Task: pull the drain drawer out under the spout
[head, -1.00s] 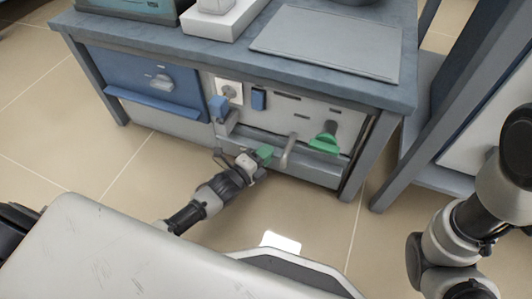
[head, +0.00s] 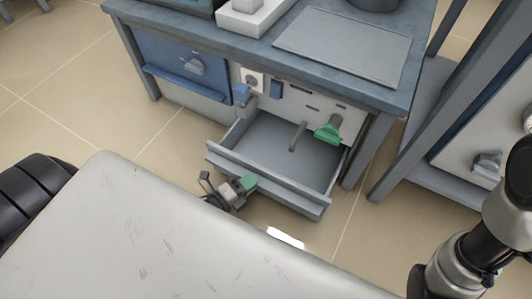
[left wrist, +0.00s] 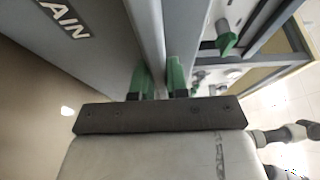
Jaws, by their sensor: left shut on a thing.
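The grey drain drawer (head: 290,155) stands pulled out of the cabinet front in the head view, its empty tray showing. The grey spout (head: 297,137) hangs above the open tray. My left gripper (head: 248,184), with green fingertips, is at the drawer's front panel. In the left wrist view, my left gripper (left wrist: 157,75) is shut on the upright front panel of the drain drawer (left wrist: 150,30), one finger on each side. Lettering ending in "AIN" shows on the panel's face. My right arm shows at the right edge of the head view, but its gripper is out of the picture.
A blue panel (head: 175,70) fills the cabinet's left part. Another bench (head: 415,150) stands at the right. Bare floor (head: 60,110) lies left of the cabinet.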

